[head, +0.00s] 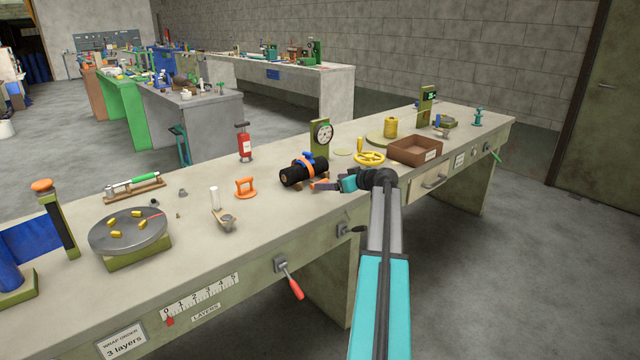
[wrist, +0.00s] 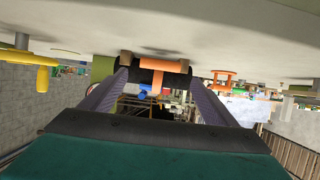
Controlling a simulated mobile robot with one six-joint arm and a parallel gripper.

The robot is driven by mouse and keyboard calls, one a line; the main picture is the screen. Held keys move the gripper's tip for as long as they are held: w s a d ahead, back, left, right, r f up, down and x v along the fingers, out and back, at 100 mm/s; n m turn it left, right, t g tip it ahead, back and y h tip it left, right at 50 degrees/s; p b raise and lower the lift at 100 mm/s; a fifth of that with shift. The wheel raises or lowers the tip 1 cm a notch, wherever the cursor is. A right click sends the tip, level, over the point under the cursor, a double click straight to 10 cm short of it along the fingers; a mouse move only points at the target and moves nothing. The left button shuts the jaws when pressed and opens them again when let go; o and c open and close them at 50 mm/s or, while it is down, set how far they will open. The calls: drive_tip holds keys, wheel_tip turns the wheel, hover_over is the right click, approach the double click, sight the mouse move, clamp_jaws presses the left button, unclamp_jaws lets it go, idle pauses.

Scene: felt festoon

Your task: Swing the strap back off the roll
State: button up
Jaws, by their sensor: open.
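A black roll (head: 304,172) lies on its side on the bench, in front of a dial gauge. An orange strap (head: 302,163) lies across the roll, with a blue piece on top. My gripper (head: 324,186) is open and reaches in low from the right, close to the roll's near side. In the wrist view, which looks upside down, the fingers (wrist: 160,78) stand apart with the black roll (wrist: 178,78) and the orange strap (wrist: 156,82) beyond and between them. I cannot tell whether the fingers touch the strap. The strap's far side is hidden.
A dial gauge (head: 322,134) stands close behind the roll. A yellow handwheel (head: 369,158) and a brown tray (head: 414,150) are to the right. An orange handle (head: 246,187) and a fire extinguisher (head: 244,143) are to the left.

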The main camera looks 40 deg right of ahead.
drive_tip(key=shift+p+x, duration=0.35)
drive_tip(key=shift+x, duration=2.85)
drive_tip(key=shift+c, duration=0.4)
